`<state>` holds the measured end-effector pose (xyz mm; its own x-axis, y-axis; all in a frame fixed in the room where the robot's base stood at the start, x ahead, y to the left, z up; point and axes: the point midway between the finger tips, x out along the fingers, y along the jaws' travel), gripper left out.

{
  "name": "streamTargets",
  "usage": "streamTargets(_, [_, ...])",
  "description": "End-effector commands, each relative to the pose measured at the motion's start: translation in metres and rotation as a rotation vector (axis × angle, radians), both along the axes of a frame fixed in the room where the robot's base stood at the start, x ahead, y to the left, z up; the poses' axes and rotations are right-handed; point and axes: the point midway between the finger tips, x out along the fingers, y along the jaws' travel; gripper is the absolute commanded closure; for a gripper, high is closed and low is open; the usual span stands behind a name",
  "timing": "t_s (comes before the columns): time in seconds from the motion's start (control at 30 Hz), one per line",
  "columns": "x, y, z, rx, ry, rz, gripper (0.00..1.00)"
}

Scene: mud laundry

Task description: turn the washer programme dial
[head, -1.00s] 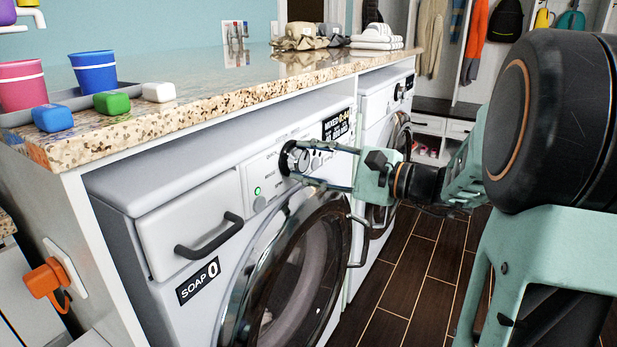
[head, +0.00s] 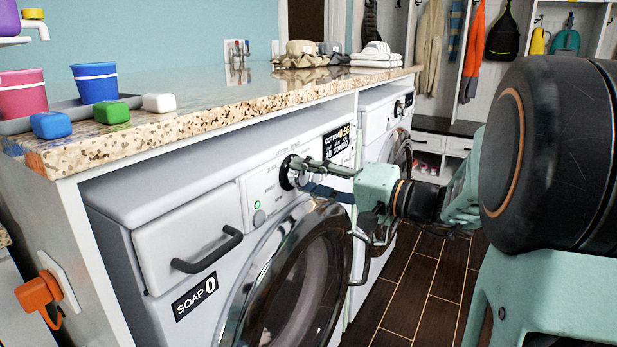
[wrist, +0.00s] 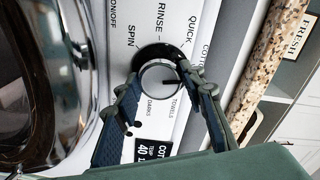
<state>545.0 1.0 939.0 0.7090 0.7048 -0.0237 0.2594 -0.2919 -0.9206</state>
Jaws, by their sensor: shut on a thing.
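The washer (head: 180,186) is white, with a round glass door (head: 300,280) and a soap drawer (head: 190,240). Its programme dial (wrist: 159,76) is a round silver knob with a dark ring; a pointer line on it faces toward TOWELS. In the head view the dial (head: 290,172) is partly hidden by my fingers. My gripper (wrist: 160,85) is shut on the dial, with one finger on each side of it. The washer's display (head: 338,145) reads COTTON 0:56 in the head view; only part of it shows in the wrist view (wrist: 152,150).
A speckled stone counter (head: 215,115) overhangs the washer close above the dial. Blue, green and white blocks and two cups stand on it at left. A second machine (head: 378,118) stands beyond. The wood floor (head: 420,290) is clear.

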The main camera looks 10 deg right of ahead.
Motion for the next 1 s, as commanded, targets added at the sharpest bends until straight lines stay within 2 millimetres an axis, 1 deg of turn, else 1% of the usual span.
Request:
streamTargets(0.33, [0.0001,-0.0003,-0.0003,-0.086,-0.094,-0.001,0.87])
streamTargets(0.87, [0.0001,-0.0003,-0.0003,-0.099,-0.108,0.000,0.87])
streamTargets(0.9, [0.0001,-0.0003,-0.0002,-0.099,-0.108,0.000,0.59])
streamTargets(1.0, [0.0001,-0.0002,-0.0002,-0.099,-0.108,0.000,0.48])
